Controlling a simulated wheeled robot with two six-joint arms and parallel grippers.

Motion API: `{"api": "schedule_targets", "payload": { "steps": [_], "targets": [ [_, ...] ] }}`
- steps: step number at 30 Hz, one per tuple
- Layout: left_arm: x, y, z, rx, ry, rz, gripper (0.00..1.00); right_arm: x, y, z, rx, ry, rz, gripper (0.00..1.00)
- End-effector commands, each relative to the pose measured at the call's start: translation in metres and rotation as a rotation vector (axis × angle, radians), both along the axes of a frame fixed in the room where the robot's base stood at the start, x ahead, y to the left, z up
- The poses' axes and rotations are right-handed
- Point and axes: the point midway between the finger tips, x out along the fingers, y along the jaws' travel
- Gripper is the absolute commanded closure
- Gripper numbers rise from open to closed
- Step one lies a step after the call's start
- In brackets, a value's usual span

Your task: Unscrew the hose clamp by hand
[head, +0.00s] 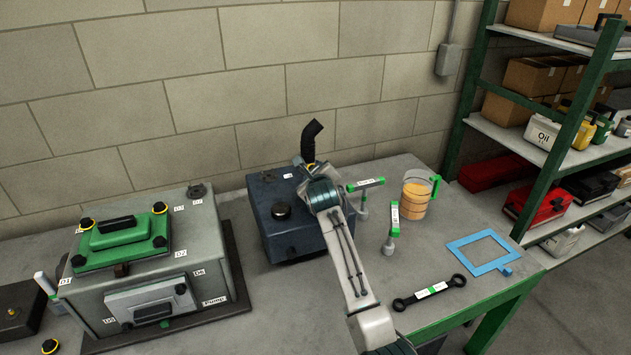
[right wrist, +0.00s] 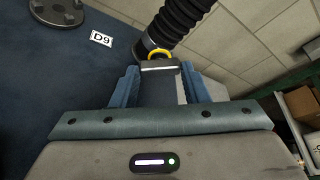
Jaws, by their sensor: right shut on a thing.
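The black ribbed hose (head: 309,138) rises from the dark blue tank (head: 281,240) against the wall. The hose clamp shows as a yellow ring at the hose's lower end (head: 311,165), and it also shows in the right wrist view (right wrist: 159,55). My right gripper (head: 304,172) is at the base of the hose. In the right wrist view its two blue fingers (right wrist: 160,85) are shut on a grey part just below the yellow ring, which looks like part of the clamp. The fingers and wrist hide much of it. My left gripper is not in view.
A grey box with a green cover (head: 115,240) stands left of the tank. Right of my arm are two green-handled tools, an orange-filled jar (head: 414,200), a blue square frame (head: 482,251) and a black wrench (head: 430,292). A green shelf rack (head: 560,140) stands at the right.

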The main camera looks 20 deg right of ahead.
Motion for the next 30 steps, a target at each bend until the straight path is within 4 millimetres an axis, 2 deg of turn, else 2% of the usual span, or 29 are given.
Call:
{"api": "schedule_targets", "payload": {
  "steps": [8, 9, 12, 23, 30],
  "targets": [
    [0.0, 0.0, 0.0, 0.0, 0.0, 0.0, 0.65, 0.0, 0.0, 0.0, -0.003, 0.001, 0.0, 0.82],
    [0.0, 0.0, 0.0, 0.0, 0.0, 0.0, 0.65, 0.0, 0.0, 0.0, -0.003, 0.001, 0.0, 0.57],
    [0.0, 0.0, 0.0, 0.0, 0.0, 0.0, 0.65, 0.0, 0.0, 0.0, -0.003, 0.001, 0.0, 0.37],
    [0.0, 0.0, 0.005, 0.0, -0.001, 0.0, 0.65, 0.0, 0.0, 0.0, 0.015, 0.006, 0.0, 0.36],
    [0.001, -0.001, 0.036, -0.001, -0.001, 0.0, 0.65, -0.001, -0.002, 0.006, 0.158, 0.013, 0.0, 0.36]
  ]
}}
